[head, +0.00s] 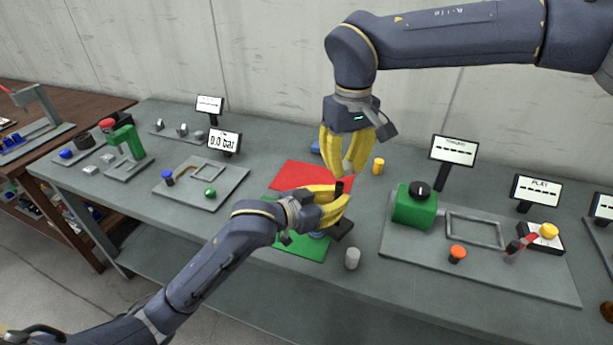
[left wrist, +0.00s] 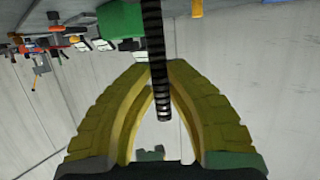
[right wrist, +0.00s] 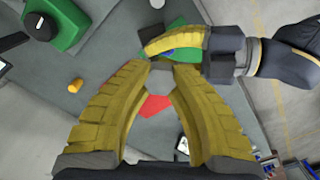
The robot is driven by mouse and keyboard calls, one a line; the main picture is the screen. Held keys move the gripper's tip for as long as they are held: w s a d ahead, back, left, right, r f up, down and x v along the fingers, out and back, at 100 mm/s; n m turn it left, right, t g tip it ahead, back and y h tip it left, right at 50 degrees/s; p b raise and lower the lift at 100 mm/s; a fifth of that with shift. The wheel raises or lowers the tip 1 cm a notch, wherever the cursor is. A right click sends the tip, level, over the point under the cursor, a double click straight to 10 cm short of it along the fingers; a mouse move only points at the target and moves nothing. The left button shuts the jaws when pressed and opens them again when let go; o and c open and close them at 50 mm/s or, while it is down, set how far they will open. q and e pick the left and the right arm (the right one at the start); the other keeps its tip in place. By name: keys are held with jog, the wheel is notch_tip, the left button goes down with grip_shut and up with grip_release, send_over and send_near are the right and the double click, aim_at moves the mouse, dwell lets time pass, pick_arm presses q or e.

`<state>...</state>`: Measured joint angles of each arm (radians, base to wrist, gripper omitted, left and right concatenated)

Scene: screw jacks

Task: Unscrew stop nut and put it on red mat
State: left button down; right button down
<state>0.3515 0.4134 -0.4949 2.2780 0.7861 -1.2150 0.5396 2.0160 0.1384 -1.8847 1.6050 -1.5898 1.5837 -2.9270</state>
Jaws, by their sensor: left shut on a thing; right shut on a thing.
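My left gripper (head: 335,203) is shut over the green mat (head: 300,248). In the left wrist view its fingers (left wrist: 160,70) close around a black threaded screw (left wrist: 154,40), whose visible end looks bare. The screw's dark tip (head: 340,186) shows above the left fingers. My right gripper (head: 350,168) points down just above it. In the right wrist view its fingertips (right wrist: 160,75) are shut on a grey hexagonal stop nut (right wrist: 160,79). I cannot tell whether nut and screw still touch. The red mat (head: 295,177) lies behind the left gripper, partly covered by it.
A grey cylinder (head: 352,258) stands in front of the grippers. A yellow cylinder (head: 378,166) stands right of the right gripper. A panel with a green box (head: 412,208) is on the right; another panel (head: 205,183) is on the left. Most of the red mat is clear.

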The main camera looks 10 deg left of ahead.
pick_arm(q)
jog(key=w+a+r+n+t+y, duration=0.1)
jog(key=w+a+r+n+y, duration=0.15)
jog(key=w+a+r, duration=0.7)
jog(key=w+a+r+n+t+y, duration=0.25)
jog(key=w+a+r, duration=0.45)
jog(key=w, duration=0.6)
notch_tip(320, 180, down, 20)
jog(key=shift+m+g, duration=0.3)
jog(key=shift+g, duration=0.15)
jog(key=c, duration=1.8)
grip_release()
jog(key=shift+f, duration=0.15)
jog(key=shift+c, duration=0.2)
jog(key=o, duration=0.4)
jog(key=shift+s+a, duration=0.1)
jog(key=shift+c, duration=0.2)
